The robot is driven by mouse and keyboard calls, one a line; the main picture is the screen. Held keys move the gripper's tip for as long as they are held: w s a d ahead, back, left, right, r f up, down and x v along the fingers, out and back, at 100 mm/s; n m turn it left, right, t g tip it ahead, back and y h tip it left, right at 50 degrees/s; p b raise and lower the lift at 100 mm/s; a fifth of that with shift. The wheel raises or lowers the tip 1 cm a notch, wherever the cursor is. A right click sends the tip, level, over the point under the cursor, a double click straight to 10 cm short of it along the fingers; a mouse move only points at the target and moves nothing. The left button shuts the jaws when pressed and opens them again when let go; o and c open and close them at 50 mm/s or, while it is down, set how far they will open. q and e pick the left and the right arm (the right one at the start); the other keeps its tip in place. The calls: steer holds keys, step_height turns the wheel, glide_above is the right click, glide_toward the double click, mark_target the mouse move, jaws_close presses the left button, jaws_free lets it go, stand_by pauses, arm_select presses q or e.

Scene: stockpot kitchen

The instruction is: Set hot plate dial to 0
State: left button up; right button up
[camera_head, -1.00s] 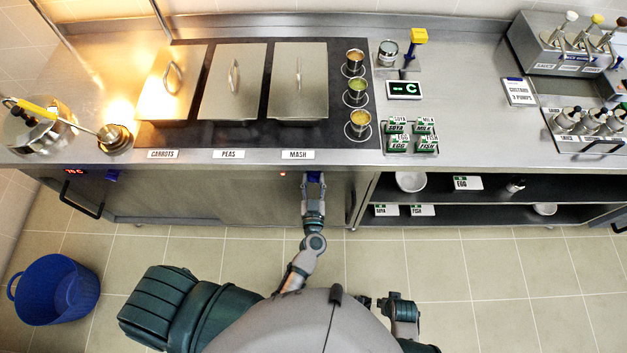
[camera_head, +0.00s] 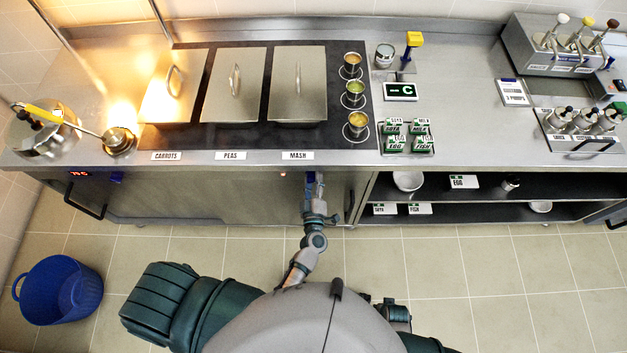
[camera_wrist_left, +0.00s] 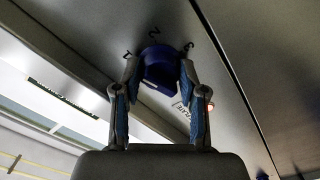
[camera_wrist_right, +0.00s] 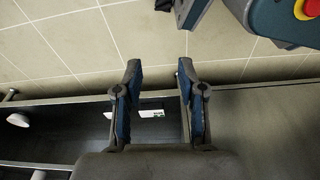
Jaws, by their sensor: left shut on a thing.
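The hot plate dial (camera_wrist_left: 159,68) is a blue knob on the steel counter front, with the numerals 1, 2 and 3 showing around it in the left wrist view. My left gripper (camera_wrist_left: 158,78) has one finger on each side of the knob and is shut on it. In the head view this gripper (camera_head: 314,188) is at the counter front below the MASH label, mostly covering the dial. I cannot tell which numeral the dial points to. My right gripper (camera_wrist_right: 159,68) is open and empty in the right wrist view, clear of the dial.
The counter holds lidded pans, including the MASH pan (camera_head: 298,85), and small cups (camera_head: 352,93) beside it. An open shelf (camera_head: 470,196) is right of the dial. A blue bucket (camera_head: 58,290) stands on the floor at left. The tiled floor on the right is clear.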

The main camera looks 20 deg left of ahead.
arm_select(q)
steer(key=n, duration=0.4)
steer(key=shift+d+f+n, duration=0.1)
steer(key=shift+f+n, duration=0.05)
steer(key=shift+n, duration=0.65)
steer(key=shift+s+n+b, duration=0.1)
steer(key=shift+n+b, duration=0.3)
steer(key=shift+n, duration=0.9)
steer(key=shift+n+b, duration=0.35)
steer(key=shift+n, duration=0.55)
steer(key=shift+n+b, duration=0.6)
steer(key=shift+n, duration=1.5)
arm_select(e)
step_height(320, 180, up, 6)
steer(key=w, duration=0.2)
steer(key=shift+w+a, duration=0.2)
steer(key=shift+w, duration=0.15)
steer(key=shift+r, duration=0.15)
arm_select(q)
steer(key=o, duration=1.1)
steer(key=shift+o, duration=0.2)
